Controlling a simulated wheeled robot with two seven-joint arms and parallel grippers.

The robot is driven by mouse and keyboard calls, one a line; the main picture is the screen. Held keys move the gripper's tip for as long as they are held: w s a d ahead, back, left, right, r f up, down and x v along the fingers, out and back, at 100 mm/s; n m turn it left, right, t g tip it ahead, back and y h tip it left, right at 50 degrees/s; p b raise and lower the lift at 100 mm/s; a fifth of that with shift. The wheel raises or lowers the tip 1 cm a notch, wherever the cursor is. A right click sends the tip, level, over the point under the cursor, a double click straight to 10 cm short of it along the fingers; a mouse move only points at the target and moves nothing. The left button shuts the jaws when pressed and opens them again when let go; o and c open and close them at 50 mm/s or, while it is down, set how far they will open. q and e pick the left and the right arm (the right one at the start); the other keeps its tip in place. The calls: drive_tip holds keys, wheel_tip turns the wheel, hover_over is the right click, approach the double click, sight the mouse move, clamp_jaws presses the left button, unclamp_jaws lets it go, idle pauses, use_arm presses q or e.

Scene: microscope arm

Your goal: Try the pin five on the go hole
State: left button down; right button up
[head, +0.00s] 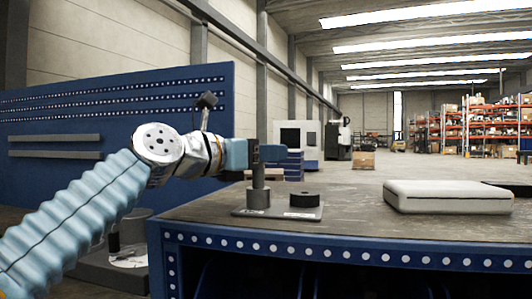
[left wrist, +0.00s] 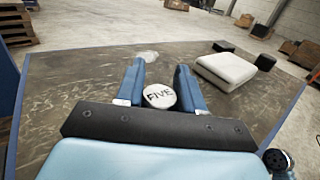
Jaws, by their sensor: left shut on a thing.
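The pin five (left wrist: 159,97) shows its white round top, marked FIVE, between my left fingers in the left wrist view. In the head view my left gripper (head: 257,154) is shut on the grey pin (head: 258,176) and holds it upright. The pin's lower end meets the top of the left, grey cylinder (head: 258,199) on a flat gauge plate (head: 278,212). I cannot tell whether it is inside the hole or only at its mouth. A shorter, darker cylinder (head: 304,199) stands on the right. The plate's white labels are too small to read. My right gripper is not in view.
The plate stands near the left front of a worn workbench (head: 355,222). A pale flat case (head: 447,196) lies to the right, with a dark item at the far right edge. The bench between plate and case is clear. A blue perforated panel (head: 110,85) rises behind my left arm.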

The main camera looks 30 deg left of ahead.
use_arm(q)
wheel_tip(320, 180, up, 3)
drive_tip(key=p, duration=0.3)
drive_tip(key=shift+r+p, duration=0.65)
drive_tip(key=shift+r, duration=1.35)
